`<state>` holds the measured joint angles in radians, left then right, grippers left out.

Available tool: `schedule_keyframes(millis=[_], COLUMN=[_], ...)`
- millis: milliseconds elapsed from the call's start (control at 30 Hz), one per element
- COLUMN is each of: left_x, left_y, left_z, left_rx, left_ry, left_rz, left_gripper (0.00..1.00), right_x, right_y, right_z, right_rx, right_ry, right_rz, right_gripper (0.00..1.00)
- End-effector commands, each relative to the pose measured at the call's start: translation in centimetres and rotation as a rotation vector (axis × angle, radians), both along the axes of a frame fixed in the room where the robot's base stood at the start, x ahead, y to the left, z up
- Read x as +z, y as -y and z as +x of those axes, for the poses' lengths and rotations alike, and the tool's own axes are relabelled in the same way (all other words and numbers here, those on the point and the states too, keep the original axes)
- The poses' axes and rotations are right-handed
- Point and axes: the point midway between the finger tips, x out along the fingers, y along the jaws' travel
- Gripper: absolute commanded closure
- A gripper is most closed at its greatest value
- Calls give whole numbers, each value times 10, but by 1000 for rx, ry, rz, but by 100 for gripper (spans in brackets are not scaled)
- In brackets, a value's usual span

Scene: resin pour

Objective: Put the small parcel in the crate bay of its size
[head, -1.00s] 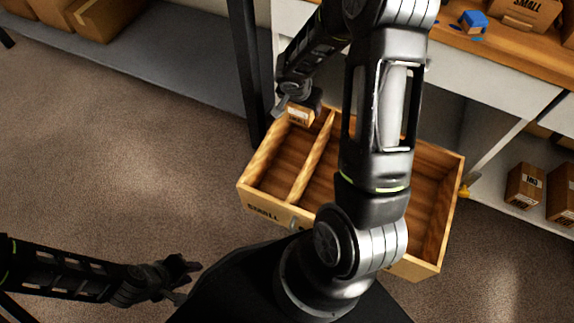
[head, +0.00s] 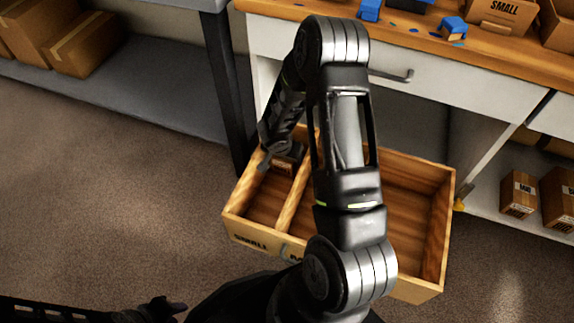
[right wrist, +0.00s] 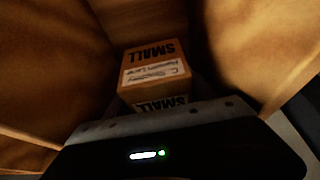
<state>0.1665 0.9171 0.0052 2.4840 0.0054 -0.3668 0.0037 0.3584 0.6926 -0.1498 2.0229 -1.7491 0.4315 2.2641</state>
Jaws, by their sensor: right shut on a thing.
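The small parcel (head: 287,160), a brown box with a white label, is inside the left bay of the wooden crate (head: 447,215), the bay marked SMALL. In the right wrist view the parcel (right wrist: 153,72) shows the word SMALL, with bay walls close on both sides. My right gripper (head: 278,157) is shut on the parcel, low in that bay at its far end. Whether the parcel touches the bay floor is hidden. My left gripper (head: 172,309) is empty at the bottom left, well away from the crate, its fingers apart.
A divider (head: 295,200) separates the SMALL bay from the wider part, which my right arm partly covers. A workbench (head: 440,50) with blue items and a SMALL box (head: 503,12) stands behind. Shelf boxes (head: 519,195) are at right. Floor at left is clear.

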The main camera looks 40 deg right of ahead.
Motion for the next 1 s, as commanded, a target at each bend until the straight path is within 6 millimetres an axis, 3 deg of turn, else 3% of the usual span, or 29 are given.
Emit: schedule_keyframes(millis=[167,500,967,1000], left_x=[-2,-16,-22,-21], left_y=[0,0,0,0], left_z=[0,3,4,4], left_rx=[0,4,5,5], left_ry=[0,7,10,10], left_rz=[0,1,2,2], left_gripper=[67,67,67,67], right_x=[-3,-45,-48,-47], right_y=[0,0,0,0], right_z=[0,0,0,0], right_rx=[1,1,1,1], right_ry=[0,0,1,0], right_rz=[0,0,-1,0], right_gripper=[90,90,90,34])
